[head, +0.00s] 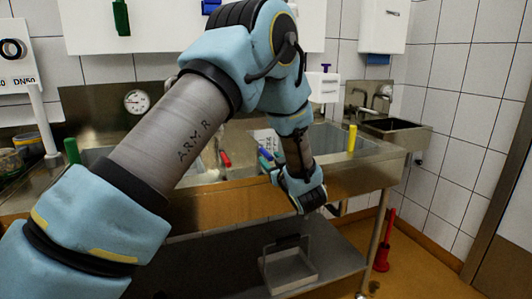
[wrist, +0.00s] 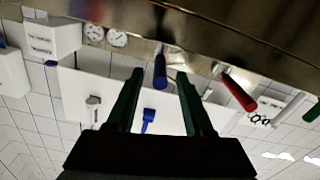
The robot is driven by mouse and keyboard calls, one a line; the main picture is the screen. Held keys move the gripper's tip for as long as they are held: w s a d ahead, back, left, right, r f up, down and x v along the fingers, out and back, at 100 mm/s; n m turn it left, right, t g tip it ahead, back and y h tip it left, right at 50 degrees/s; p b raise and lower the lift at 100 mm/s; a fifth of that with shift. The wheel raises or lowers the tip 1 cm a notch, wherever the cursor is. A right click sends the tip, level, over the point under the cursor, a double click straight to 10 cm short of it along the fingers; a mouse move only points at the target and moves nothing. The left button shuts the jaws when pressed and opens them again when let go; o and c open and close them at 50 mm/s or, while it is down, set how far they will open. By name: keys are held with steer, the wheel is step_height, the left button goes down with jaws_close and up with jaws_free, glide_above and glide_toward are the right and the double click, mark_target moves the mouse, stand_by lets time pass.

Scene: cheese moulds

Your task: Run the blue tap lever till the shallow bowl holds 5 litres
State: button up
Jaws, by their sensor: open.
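My gripper (wrist: 160,78) is open, with its two dark green fingers apart in the wrist view. The blue tap lever (wrist: 160,66) shows between the fingertips, with a gap on each side; I cannot tell how deep it sits between them. In the head view a blue lever (head: 265,154) shows just left of my wrist, at the front of the steel counter. I cannot make out a shallow bowl, a water stream or a level reading in either view.
A red lever (wrist: 240,92) is right of the fingers in the wrist view. A green lever (head: 72,150) and a yellow one (head: 352,138) stand along the steel counter (head: 215,190). A metal tray (head: 290,272) is on the lower shelf. Floor at right is mostly clear.

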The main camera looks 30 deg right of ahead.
mark_target(266, 152)
steer(key=shift+w+d+p, duration=0.15)
steer(key=shift+w+p, duration=0.05)
steer(key=shift+w, duration=0.85)
steer(key=shift+w+d+p, duration=0.1)
steer(key=shift+w+p, duration=0.05)
steer(key=shift+w, duration=0.85)
steer(key=shift+c, duration=0.2)
jaws_close()
